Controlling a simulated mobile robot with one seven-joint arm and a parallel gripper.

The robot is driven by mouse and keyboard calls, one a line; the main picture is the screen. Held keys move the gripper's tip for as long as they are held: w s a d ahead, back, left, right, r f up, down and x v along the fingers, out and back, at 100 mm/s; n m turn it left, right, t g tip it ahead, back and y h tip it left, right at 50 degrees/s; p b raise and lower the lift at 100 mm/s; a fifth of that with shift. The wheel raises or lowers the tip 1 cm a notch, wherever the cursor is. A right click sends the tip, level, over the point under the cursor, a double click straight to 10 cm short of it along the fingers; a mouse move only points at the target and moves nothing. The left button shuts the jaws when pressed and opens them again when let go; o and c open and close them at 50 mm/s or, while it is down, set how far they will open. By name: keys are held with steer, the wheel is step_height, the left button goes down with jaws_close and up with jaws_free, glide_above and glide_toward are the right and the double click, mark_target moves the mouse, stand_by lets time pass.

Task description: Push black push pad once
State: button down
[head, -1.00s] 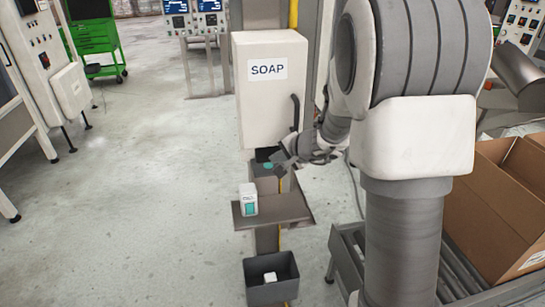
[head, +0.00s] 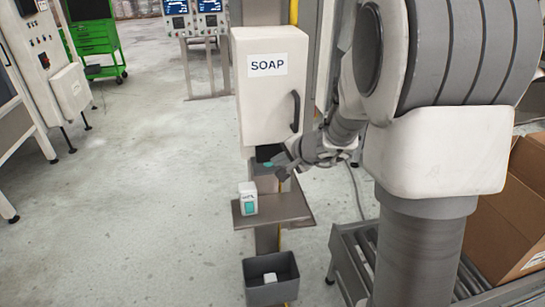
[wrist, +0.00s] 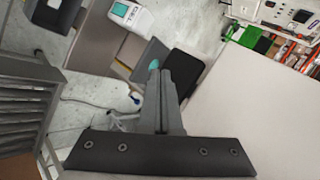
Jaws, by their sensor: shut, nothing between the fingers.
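The black push pad (head: 266,152) shows under the white soap cabinet (head: 268,100), partly hidden in the head view. In the wrist view the black pad (wrist: 186,66) lies just beyond my fingertips, which cover part of it. My gripper (head: 283,174) is shut and empty, below and right of the pad in the head view. Its fingers (wrist: 165,78) show together in the wrist view. I cannot tell whether they touch the pad. A small teal patch (head: 268,164) shows just below the pad on a grey part.
A small shelf (head: 292,207) below holds a white and teal box (head: 247,198). A grey bin (head: 262,294) with a white item stands lower. The cabinet has a dark handle (head: 295,111). Cardboard (head: 510,240) and a roller conveyor (head: 350,250) lie right. Floor at left is clear.

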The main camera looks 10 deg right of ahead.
steer(key=s+b, duration=0.2)
steer(key=s, duration=0.3)
stand_by(0.5)
stand_by(0.5)
